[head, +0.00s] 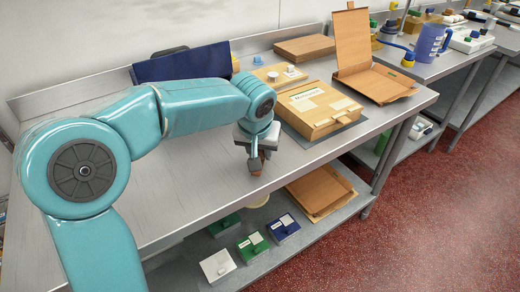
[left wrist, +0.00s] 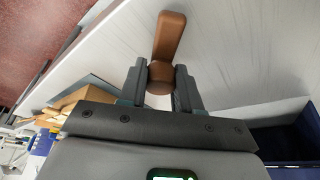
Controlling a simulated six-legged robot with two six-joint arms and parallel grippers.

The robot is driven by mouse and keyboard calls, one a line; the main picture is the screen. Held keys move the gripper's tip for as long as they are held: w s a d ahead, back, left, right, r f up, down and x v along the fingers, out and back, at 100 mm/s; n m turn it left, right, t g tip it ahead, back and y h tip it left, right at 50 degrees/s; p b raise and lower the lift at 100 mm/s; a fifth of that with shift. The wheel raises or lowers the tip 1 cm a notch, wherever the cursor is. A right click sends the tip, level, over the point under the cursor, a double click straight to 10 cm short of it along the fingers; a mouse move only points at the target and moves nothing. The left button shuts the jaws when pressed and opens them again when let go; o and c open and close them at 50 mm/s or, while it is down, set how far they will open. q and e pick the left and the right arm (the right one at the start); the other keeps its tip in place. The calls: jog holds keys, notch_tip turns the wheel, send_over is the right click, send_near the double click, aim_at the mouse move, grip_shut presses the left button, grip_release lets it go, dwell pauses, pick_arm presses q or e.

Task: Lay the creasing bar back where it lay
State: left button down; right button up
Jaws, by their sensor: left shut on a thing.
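The creasing bar (left wrist: 168,38) is a brown piece with a rounded knob end and a longer flat arm. In the left wrist view my left gripper (left wrist: 160,72) is shut on its knob end, and the arm sticks out beyond the fingertips. In the head view the left gripper (head: 255,153) points down over the front part of the metal table (head: 200,185). Only a small brown bit of the bar (head: 256,167) shows below the fingers there. I cannot tell whether it touches the table. My right gripper is not in view.
A labelled wooden box (head: 318,112) on a dark mat lies right of the gripper, with an open wooden folder (head: 378,84) behind it. A dark blue piece (head: 185,63) stands at the back. The table's front edge is close. Small boxes (head: 252,246) sit on the shelf below.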

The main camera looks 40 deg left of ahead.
pick_arm(q)
jog(key=shift+f+b, duration=0.65)
grip_release()
dwell(0.4)
jog(key=shift+p+v, duration=2.65)
jog(key=shift+v, duration=1.95)
